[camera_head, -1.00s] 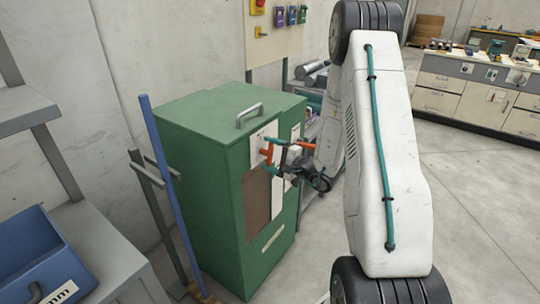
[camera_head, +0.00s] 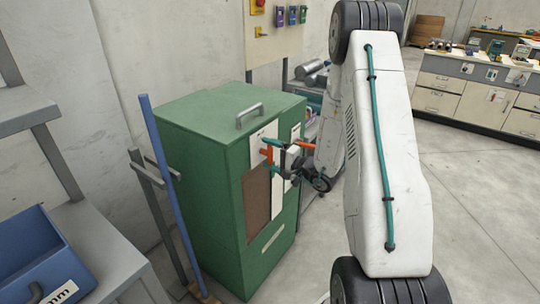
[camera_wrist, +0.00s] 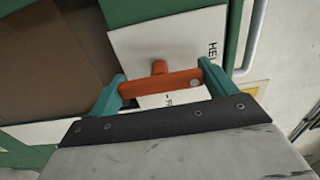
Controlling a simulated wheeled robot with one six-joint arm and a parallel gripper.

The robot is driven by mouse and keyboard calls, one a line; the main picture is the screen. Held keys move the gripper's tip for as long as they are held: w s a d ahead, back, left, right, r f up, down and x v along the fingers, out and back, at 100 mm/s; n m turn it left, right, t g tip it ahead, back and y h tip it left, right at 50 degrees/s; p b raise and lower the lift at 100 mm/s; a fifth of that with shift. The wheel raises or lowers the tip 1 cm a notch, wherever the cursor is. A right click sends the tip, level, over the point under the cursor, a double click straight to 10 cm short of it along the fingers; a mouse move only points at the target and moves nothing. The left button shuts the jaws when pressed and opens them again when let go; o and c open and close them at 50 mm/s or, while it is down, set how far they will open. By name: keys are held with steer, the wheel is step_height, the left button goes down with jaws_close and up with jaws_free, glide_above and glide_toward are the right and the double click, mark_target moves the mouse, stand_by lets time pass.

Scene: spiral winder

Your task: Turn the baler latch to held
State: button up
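The green baler (camera_head: 215,135) stands left of my arm, with a white plate (camera_head: 256,140) on its front. The orange latch handle (camera_head: 266,151) sticks out from that plate. In the wrist view the latch handle (camera_wrist: 160,84) is a bar on a short stem, lying across the picture. My gripper (camera_wrist: 162,82) has its teal fingers at the two ends of the bar and appears shut on it. Lettering reading "HEL", partly cut off, is at the plate's right edge. Another label below the bar is mostly hidden. My gripper (camera_head: 277,158) also shows in the head view.
A blue pole (camera_head: 170,190) and a grey stand are close to the baler's left side. A grey bench with a blue bin (camera_head: 40,255) is at the lower left. Shelving with metal rolls (camera_head: 312,72) stands behind the baler. The floor to the right is clear.

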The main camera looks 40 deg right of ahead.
steer(key=shift+o, duration=1.4)
steer(key=v, duration=0.7)
steer(key=shift+s, duration=0.4)
steer(key=shift+d, duration=0.15)
